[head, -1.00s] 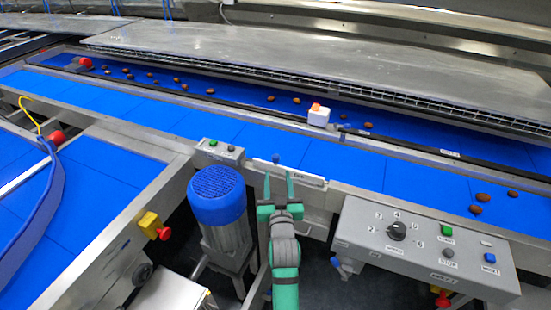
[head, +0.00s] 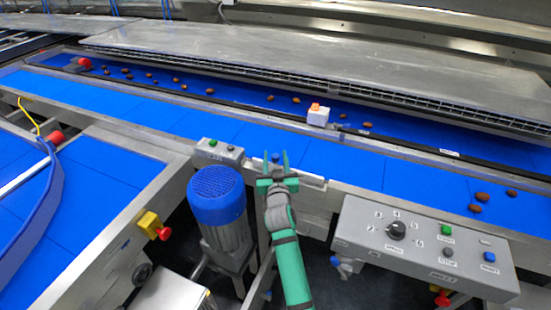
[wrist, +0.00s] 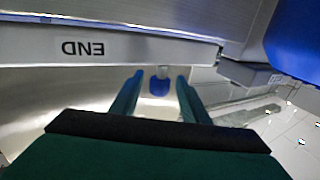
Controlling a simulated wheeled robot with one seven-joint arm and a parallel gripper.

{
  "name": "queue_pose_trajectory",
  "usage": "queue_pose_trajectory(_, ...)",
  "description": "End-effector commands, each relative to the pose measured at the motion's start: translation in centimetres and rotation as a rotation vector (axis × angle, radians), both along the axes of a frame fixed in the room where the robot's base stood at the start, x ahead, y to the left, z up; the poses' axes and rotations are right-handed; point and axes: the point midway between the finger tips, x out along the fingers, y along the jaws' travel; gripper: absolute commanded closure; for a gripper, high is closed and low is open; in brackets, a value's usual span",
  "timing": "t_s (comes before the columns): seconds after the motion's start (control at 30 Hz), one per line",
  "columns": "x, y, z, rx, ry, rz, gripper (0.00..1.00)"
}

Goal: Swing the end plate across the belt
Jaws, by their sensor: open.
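The end plate (head: 306,180) is a long pale metal bar lying along the near rail of the front blue belt (head: 330,158). In the wrist view the plate (wrist: 140,47) shows its END label upside down. A small blue knob (head: 276,157) is at the plate's left end. The knob (wrist: 160,86) shows between my fingers in the wrist view. My gripper (head: 275,161) is open, its fingers either side of the knob in both views. I cannot tell whether either finger touches it. My gripper (wrist: 160,78) has nothing clamped in it.
A control box (head: 420,245) with a dial and buttons stands at right, and a blue-capped motor (head: 217,195) at left. A small button box (head: 219,151) sits on the rail. Several dates lie on the belts, and a white block (head: 318,117) is on the divider.

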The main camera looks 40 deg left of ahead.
Motion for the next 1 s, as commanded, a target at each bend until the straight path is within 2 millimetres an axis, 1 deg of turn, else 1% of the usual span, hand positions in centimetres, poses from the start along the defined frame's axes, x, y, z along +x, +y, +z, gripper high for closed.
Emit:
queue_pose_trajectory(0.2, 0.0, 0.0, 0.0, 0.0, 0.0, 0.0, 0.58)
queue_pose_trajectory(0.23, 0.0, 0.0, 0.0, 0.0, 0.0, 0.0, 0.63)
queue_pose_trajectory(0.27, 0.0, 0.0, 0.0, 0.0, 0.0, 0.0, 0.7)
queue_pose_trajectory(0.3, 0.0, 0.0, 0.0, 0.0, 0.0, 0.0, 0.8)
queue_pose_trajectory(0.4, 0.0, -0.1, 0.0, 0.0, 0.0, -0.001, 1.0)
queue_pose_trajectory(0.77, 0.4, -0.2, 0.0, 0.0, 0.0, -0.022, 1.0)
queue_pose_trajectory(1.0, 2.0, -0.7, -0.1, -0.001, 0.002, -0.1, 1.0)
